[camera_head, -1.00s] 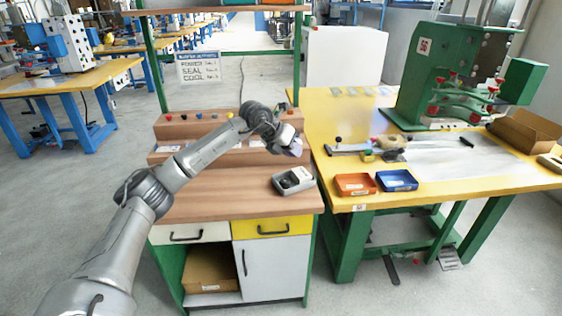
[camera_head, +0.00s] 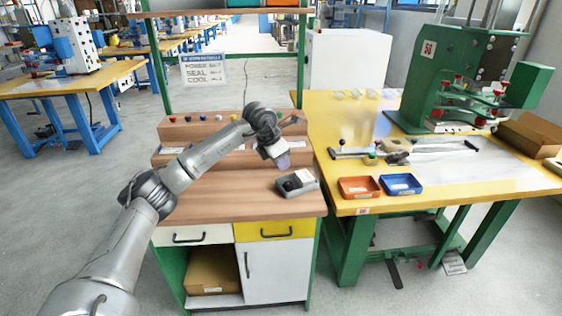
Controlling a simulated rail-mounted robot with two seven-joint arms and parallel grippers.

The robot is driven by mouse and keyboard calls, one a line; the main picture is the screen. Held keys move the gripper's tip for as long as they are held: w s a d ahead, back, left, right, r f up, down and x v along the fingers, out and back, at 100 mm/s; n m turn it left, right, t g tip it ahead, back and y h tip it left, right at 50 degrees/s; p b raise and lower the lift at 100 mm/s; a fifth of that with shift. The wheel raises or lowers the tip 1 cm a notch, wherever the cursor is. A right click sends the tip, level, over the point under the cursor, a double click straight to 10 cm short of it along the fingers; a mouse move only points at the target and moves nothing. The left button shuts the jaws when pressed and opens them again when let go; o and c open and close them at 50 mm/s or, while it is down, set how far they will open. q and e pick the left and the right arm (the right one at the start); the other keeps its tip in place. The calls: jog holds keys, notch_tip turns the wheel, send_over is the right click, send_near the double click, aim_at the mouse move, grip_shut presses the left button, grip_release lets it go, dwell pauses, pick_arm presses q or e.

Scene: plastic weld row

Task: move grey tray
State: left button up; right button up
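The grey tray (camera_head: 298,190) sits on the wooden bench top near its right edge. A dark round item and a small pale item lie in it. My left gripper (camera_head: 283,161) points down over the bench, just behind and left of the tray and apart from it in the picture. The fingers are small and pale, and I cannot tell whether they are open or shut. My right gripper is not in view.
An orange tray (camera_head: 359,188) and a blue tray (camera_head: 401,184) sit on the yellow table to the right, by a green press (camera_head: 457,85). A stepped wooden rack (camera_head: 180,133) stands behind. The bench front left of the grey tray is clear.

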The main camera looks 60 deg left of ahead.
aim_at(296, 183)
pick_arm(q)
jog(key=b+x, duration=0.6)
jog(key=x, duration=0.7)
jog(key=shift+f, duration=0.3)
jog(key=shift+w, duration=0.1)
jog(key=shift+c, duration=0.4)
grip_shut()
